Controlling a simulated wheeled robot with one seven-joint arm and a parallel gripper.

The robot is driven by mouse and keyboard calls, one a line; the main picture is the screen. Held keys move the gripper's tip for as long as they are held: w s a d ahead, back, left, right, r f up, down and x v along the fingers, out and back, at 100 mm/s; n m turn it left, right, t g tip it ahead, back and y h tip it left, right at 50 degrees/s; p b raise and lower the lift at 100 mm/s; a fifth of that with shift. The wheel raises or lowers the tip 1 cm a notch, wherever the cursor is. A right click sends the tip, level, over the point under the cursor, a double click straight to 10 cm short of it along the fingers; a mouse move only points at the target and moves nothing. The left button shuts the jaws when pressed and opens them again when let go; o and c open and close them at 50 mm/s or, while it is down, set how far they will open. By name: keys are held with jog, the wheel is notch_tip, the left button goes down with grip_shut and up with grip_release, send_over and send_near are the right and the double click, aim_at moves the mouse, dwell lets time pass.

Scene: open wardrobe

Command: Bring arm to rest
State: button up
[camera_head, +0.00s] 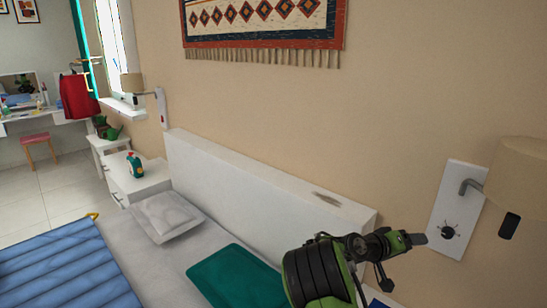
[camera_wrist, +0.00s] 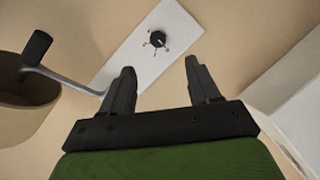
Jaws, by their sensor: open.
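My gripper (camera_head: 408,240) is at the lower right of the head view, at the end of my green and black arm, above the right end of the white headboard (camera_head: 260,178). It points toward the wall lamp's white plate (camera_head: 456,210), which carries a dark round knob (camera_head: 447,233). In the wrist view my gripper (camera_wrist: 158,82) has its two dark fingers spread apart with nothing between them. The plate (camera_wrist: 150,45) and knob (camera_wrist: 157,39) show beyond the fingertips. I cannot tell the exact distance to the plate.
The lamp shade (camera_head: 516,178) juts out at the right, and in the wrist view it is at the left (camera_wrist: 30,105). Below are the bed with a teal pillow (camera_head: 233,277), a white pillow (camera_head: 165,216) and a blue quilted cover (camera_head: 65,265). A nightstand (camera_head: 140,180) stands beyond.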

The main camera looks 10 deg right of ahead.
jog(key=s+a+r+n+y+p, duration=0.1)
jog(key=s+a+r+y, duration=0.2)
jog(key=s+a, duration=0.6)
jog(key=s+a+r+n+t+y+p, duration=0.1)
jog(key=s+a+r+y+p, duration=0.1)
jog(key=s+a+y, duration=0.4)
jog(key=s+a+r+n+t+y+p, duration=0.1)
jog(key=s+a+r+y, duration=0.4)
jog(key=s+a, duration=0.8)
jog(key=shift+s+n+y, duration=0.3)
jog(key=shift+s+n, duration=0.1)
jog(key=shift+s, duration=0.75)
